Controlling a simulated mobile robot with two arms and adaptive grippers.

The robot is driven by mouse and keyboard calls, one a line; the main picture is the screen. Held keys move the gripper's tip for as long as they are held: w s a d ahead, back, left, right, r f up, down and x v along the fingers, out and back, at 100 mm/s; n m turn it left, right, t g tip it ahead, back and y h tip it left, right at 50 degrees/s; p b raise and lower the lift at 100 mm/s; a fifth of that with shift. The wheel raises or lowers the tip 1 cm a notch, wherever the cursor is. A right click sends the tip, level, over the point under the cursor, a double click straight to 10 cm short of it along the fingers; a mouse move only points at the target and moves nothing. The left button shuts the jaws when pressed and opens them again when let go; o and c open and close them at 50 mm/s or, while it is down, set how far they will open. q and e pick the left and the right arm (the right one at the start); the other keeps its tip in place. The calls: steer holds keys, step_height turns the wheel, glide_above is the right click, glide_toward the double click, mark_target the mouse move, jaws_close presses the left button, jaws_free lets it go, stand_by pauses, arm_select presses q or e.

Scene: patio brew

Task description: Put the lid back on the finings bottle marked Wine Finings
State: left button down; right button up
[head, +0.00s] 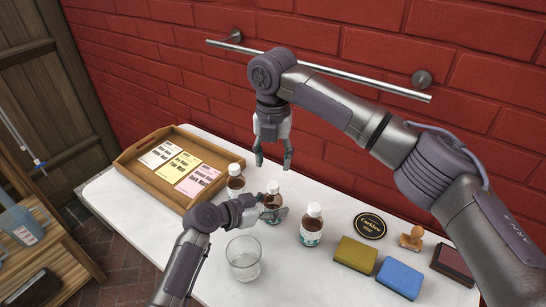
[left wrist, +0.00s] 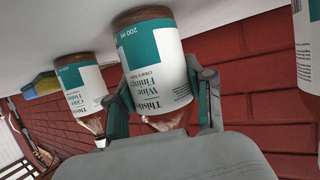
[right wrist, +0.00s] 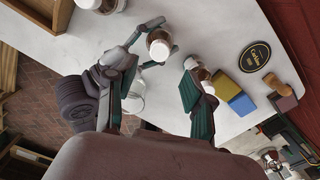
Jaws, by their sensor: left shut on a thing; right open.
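The Wine Finings bottle (head: 272,216) is brown with a teal and white label and stands in the middle of a row of three. Its label reads in the left wrist view (left wrist: 158,65). A pale top shows on it in the head view; I cannot tell if this is a seated lid. My left gripper (head: 274,208) is shut around this bottle. My right gripper (head: 273,165) is open and empty, pointing down above and behind the bottle. No loose lid shows.
A white-capped bottle (head: 312,225) stands to the right, another (head: 236,181) to the left. A clear glass (head: 243,259) is in front. A wooden tray (head: 140,177) holds cards. Sponges (head: 355,254), a round sign (head: 369,226) and a stamp (head: 411,238) lie right. A rail (head: 330,72) crosses the wall.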

mark_target(273, 184)
steer(key=shift+f, duration=0.1)
steer(key=shift+f, duration=3.95)
steer(key=shift+c, duration=0.2)
